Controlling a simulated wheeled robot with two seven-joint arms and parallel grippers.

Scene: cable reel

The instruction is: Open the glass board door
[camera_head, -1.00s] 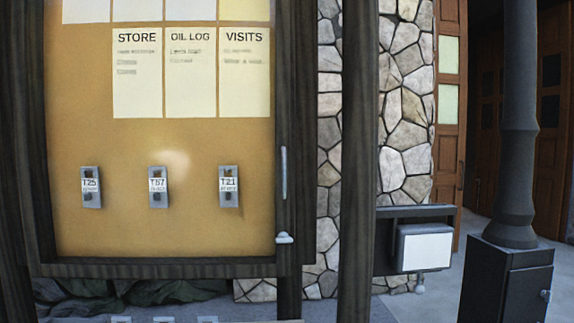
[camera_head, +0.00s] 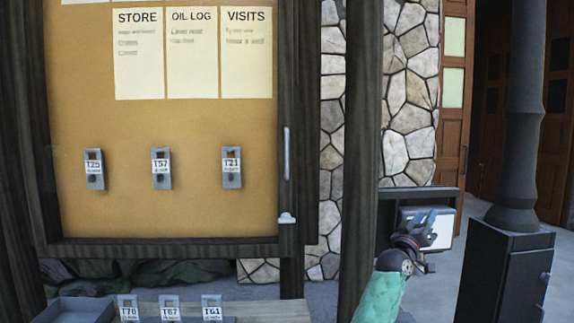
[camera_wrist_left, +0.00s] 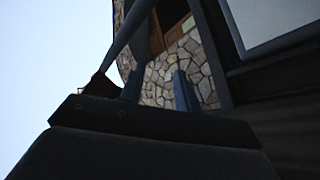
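The board's glass door (camera_head: 180,243) has a dark wood frame and looks shut over an ochre board. Its upright metal handle (camera_head: 287,153) is on the right stile, with a small pale latch (camera_head: 286,218) below it. My left gripper (camera_head: 436,224) is to the right of the door and its post, apart from the handle and in front of a white-faced box. In the left wrist view its two fingers (camera_wrist_left: 159,92) stand apart with nothing between them. The handle does not clearly show there. My right gripper is not in view.
Tags (camera_head: 162,168) hang on the board below paper sheets (camera_head: 193,60). A tray (camera_head: 75,311) and more tags (camera_head: 169,308) are at the bottom left. A dark wood post (camera_head: 358,130) stands between door and gripper. A black stove (camera_head: 502,275) stands at right.

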